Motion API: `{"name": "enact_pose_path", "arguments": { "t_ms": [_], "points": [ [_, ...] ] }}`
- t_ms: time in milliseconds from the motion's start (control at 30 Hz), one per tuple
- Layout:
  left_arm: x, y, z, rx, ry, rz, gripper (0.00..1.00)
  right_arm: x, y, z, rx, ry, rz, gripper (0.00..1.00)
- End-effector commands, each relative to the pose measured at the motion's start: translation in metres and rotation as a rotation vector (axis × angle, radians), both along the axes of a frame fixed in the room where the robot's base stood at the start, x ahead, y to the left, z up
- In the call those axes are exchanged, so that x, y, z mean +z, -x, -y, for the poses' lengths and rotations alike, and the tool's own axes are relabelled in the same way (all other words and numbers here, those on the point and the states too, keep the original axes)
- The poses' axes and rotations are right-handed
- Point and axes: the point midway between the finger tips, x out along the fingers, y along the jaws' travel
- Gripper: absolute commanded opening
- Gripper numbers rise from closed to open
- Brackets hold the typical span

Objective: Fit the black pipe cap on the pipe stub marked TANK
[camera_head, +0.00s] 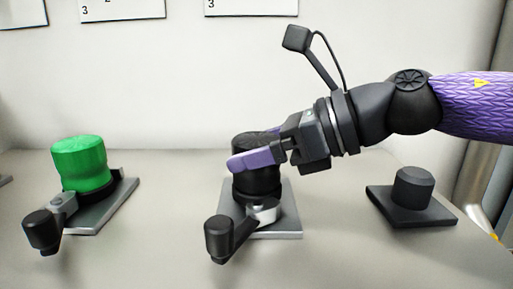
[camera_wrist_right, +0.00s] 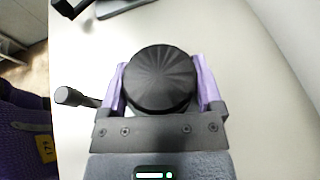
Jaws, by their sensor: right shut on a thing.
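The black pipe cap (camera_head: 257,182) has a ribbed round top, which fills the middle of the right wrist view (camera_wrist_right: 160,80). My right gripper (camera_head: 258,150) is shut on it, with one purple finger on each side. The cap is upright over the middle fitting, just above its silver collar (camera_head: 264,211). The cap hides any pipe stub there, and I cannot tell whether it is seated or held slightly above. No TANK mark is readable. My left gripper is not in view.
The middle fitting has a black-knobbed lever (camera_head: 220,240) at its front. At left, a green cap (camera_head: 80,163) stands on a similar fitting with a lever. At right, a short black cylinder stands on a dark plate (camera_head: 434,216). Bare table lies between them.

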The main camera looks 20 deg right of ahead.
Motion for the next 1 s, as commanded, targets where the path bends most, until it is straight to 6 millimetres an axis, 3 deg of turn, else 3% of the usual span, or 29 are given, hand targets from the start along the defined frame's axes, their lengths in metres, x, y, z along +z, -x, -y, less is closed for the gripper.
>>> {"name": "enact_pose_path", "arguments": {
  "t_ms": [667,700,767,1000],
  "points": [
    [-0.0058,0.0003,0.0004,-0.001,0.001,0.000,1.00,-0.0050,0.0000,0.0000,0.000,-0.001,0.001,0.24],
    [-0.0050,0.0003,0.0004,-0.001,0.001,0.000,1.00,-0.0042,0.0000,0.0000,0.000,0.000,0.000,0.92],
    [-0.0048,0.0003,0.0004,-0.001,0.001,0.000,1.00,-0.0040,0.0000,0.0000,0.000,0.000,0.000,1.00],
    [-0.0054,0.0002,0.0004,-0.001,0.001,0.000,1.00,-0.0031,0.0009,0.0019,-0.001,0.000,0.002,1.00]
  ]
}}
